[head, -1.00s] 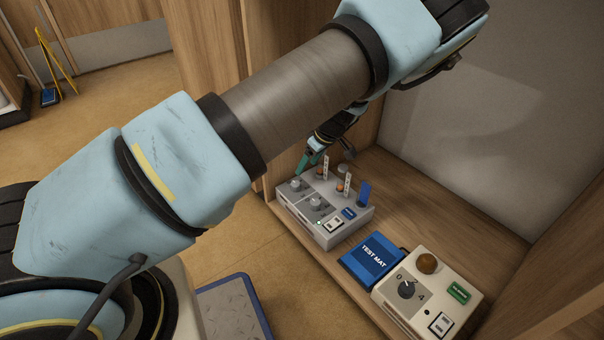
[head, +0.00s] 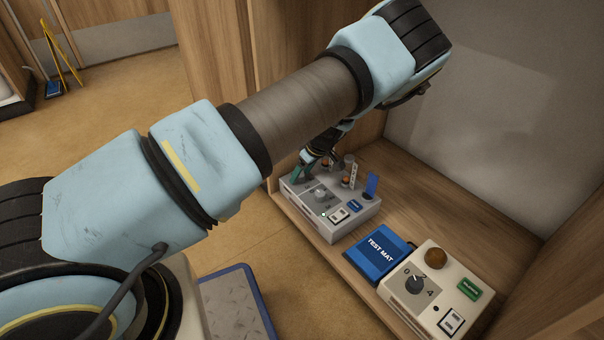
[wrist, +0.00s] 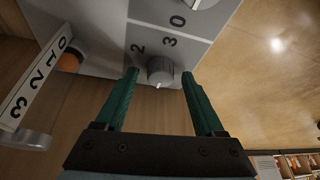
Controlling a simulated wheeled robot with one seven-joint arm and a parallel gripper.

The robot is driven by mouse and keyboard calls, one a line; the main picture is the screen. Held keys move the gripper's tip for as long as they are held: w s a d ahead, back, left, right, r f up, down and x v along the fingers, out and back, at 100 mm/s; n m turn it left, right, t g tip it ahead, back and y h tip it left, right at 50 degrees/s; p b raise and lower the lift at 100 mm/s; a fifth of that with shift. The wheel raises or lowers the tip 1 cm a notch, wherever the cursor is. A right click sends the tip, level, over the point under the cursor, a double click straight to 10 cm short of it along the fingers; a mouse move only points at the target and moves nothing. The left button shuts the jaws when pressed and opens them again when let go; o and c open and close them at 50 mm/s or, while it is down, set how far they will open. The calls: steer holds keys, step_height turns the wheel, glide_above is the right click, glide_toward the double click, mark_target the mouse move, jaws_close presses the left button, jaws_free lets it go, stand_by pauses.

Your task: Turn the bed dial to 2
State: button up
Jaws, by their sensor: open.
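A grey console (head: 335,232) on the wooden shelf bears two grey dials. The nearer dial (head: 320,194) shows in the head view; the far-left one is hidden by my gripper (head: 306,172). In the wrist view a grey dial (wrist: 161,69) sits between the green fingertips of my gripper (wrist: 160,78), with a gap on each side. My gripper is open. A white mark on this dial faces my gripper's base. The numerals 2, 3 and 0 are printed nearby. No label naming the bed dial is readable. Another dial (wrist: 203,3) shows at the top edge.
Upright numbered scales with orange knobs (wrist: 70,62) stand beside the dials.

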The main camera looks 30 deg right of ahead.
steer(key=shift+c, duration=0.4)
jaws_close()
steer(key=shift+r, duration=0.1)
